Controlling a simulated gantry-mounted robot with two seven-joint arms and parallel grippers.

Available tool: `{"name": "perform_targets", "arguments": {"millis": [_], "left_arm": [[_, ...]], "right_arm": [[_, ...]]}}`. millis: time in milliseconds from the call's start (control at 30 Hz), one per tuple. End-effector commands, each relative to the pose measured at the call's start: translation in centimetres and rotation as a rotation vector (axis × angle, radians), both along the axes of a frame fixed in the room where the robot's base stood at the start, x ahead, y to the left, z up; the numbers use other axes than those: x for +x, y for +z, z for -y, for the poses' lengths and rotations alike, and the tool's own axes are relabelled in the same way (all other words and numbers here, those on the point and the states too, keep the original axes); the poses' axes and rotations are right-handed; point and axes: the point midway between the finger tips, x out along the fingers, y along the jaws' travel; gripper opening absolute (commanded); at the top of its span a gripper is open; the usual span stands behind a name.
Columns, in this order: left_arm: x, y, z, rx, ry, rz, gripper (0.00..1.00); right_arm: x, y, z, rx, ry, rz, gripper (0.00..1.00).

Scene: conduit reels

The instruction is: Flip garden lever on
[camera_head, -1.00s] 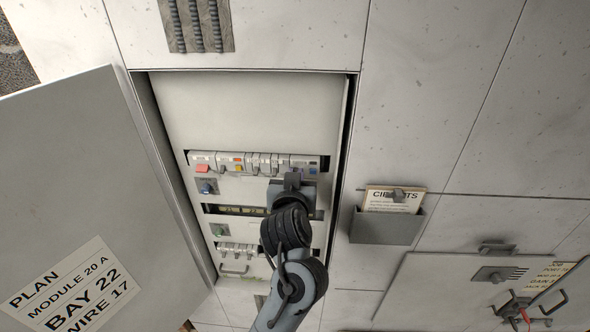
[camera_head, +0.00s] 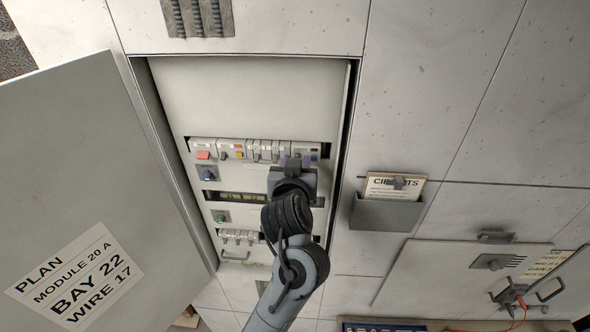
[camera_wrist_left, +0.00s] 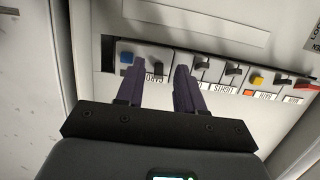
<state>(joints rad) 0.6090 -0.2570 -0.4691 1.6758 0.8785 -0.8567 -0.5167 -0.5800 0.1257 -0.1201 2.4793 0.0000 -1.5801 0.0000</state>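A row of breakers (camera_head: 232,149) runs across the open cabinet. In the left wrist view it shows small dark levers, with a blue button (camera_wrist_left: 127,57) at the left end. A partly covered label beginning "GARD" (camera_wrist_left: 155,78) is visible between my fingers. A dark lever (camera_wrist_left: 155,56) is just above that label. My left gripper (camera_wrist_left: 160,66) has two purple fingers that stand apart with a gap. In the head view my left gripper (camera_head: 297,164) is at the right end of the row and hides part of it. I cannot tell whether a fingertip touches the lever. My right gripper is not in view.
The cabinet door (camera_head: 75,180) stands open at left with a printed label. Other rows of switches (camera_head: 237,237) and a handle lie lower in the cabinet. A card holder (camera_head: 386,213) is on the wall to the right, with a panel (camera_head: 440,285) below it.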

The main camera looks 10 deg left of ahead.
Motion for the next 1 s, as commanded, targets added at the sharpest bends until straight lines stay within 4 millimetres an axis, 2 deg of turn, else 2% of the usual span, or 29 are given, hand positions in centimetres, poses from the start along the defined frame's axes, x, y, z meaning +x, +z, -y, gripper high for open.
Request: {"name": "perform_targets", "arguments": {"millis": [500,667,1000], "left_arm": [[-6.1,1.4,0.3,-0.003,-0.002,0.001,0.37],[-6.8,1.5,0.3,-0.001,-0.002,0.000,0.37],[-6.9,1.5,0.3,0.000,-0.002,-0.001,0.37]], "right_arm": [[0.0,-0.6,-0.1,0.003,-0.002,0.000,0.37],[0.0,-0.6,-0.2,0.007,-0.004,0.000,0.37],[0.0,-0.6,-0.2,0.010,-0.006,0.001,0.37]]}}
